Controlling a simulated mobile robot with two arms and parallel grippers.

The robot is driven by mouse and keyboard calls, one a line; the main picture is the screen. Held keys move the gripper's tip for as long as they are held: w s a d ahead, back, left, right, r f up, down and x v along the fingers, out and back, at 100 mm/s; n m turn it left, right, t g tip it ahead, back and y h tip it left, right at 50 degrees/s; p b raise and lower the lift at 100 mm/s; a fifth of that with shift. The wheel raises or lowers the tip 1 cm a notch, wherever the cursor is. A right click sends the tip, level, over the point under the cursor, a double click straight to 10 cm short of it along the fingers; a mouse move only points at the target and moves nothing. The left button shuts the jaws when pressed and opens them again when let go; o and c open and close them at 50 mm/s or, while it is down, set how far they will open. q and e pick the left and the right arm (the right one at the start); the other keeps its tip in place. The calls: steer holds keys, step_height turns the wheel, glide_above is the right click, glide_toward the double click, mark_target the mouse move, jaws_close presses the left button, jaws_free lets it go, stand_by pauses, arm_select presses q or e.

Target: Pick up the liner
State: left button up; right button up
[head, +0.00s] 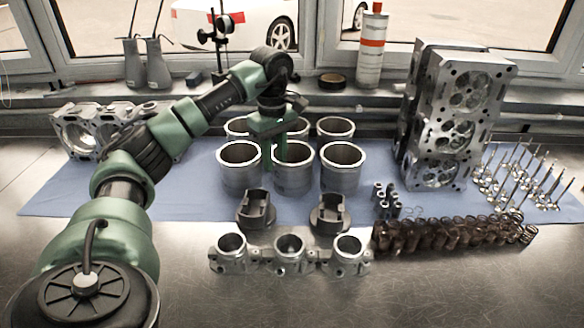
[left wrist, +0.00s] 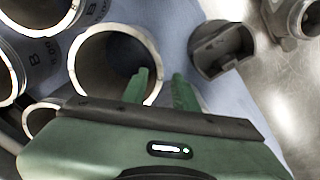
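Several grey metal cylinder liners stand upright in two rows on a blue cloth. My left gripper (head: 280,160) comes down over the front middle liner (head: 293,178). In the left wrist view, the fingers of my left gripper (left wrist: 160,88) are apart. One finger is in front of the bore of the nearest liner (left wrist: 152,52) and the other is outside its rim, over the cloth. The rim appears to lie between them with a gap, and I cannot tell whether either finger touches it. The front left liner (head: 239,170) and front right liner (head: 341,170) stand beside it. My right gripper is not in view.
Cylinder heads (head: 450,125) stand back right. The front bench (head: 440,290) is bare.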

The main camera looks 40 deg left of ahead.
mark_target(278, 192)
arm_select(q)
steer(key=f, duration=0.3)
steer(key=shift+w+d+f, duration=0.1)
steer(key=shift+w+f, duration=0.1)
steer(key=shift+f, duration=0.1)
jaws_close()
steer(key=shift+r, duration=0.1)
stand_by(1.1)
